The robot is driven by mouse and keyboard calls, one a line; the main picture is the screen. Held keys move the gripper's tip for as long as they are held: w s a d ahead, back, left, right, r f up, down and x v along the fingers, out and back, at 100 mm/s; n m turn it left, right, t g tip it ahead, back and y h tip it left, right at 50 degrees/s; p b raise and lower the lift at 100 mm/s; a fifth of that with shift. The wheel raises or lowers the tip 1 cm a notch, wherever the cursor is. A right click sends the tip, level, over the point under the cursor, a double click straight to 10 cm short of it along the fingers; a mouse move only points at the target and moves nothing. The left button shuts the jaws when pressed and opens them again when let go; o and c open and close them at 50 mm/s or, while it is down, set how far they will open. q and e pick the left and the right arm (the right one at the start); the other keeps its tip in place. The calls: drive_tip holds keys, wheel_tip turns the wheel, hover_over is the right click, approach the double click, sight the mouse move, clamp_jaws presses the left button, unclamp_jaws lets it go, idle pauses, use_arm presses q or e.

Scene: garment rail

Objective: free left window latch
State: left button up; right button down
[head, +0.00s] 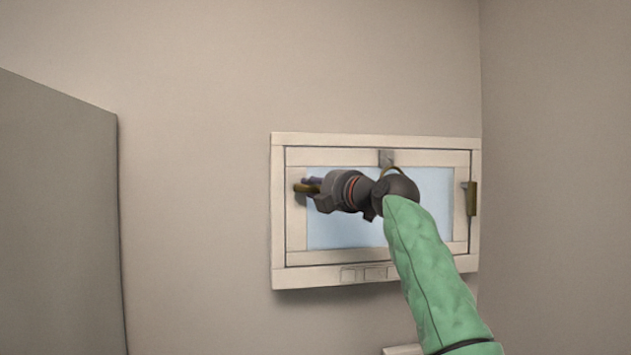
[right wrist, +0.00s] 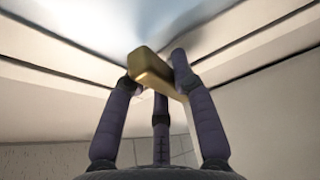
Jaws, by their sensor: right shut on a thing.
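The window (head: 375,258) is a pale framed panel with light blue glass on the wall. The left latch (head: 303,188) is a brass handle on the left side of its frame, lying about level. My right gripper (head: 316,187) reaches across the glass from the right and is shut on this latch. In the right wrist view the brass handle (right wrist: 152,70) sits between the dark fingers of the right gripper (right wrist: 160,80). The right latch (head: 472,198) is brass and upright on the right side of the frame. My left gripper is not in view.
A metal fitting with a curved handle (head: 386,158) is at the window's top middle, partly behind my right arm. A grey panel (head: 60,220) stands at the left. Walls meet in a corner just right of the window. The wall between panel and window is clear.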

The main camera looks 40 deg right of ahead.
drive_tip(key=shift+r+n+p, duration=0.2)
drive_tip(key=shift+n+p, duration=0.15)
drive_tip(key=shift+n, duration=0.05)
idle(0.4)
drive_tip(key=c, duration=1.3)
unclamp_jaws()
drive_tip(key=shift+o, duration=0.2)
drive_tip(key=s+a, duration=0.2)
drive_tip(key=s, duration=1)
drive_tip(key=shift+w, duration=0.1)
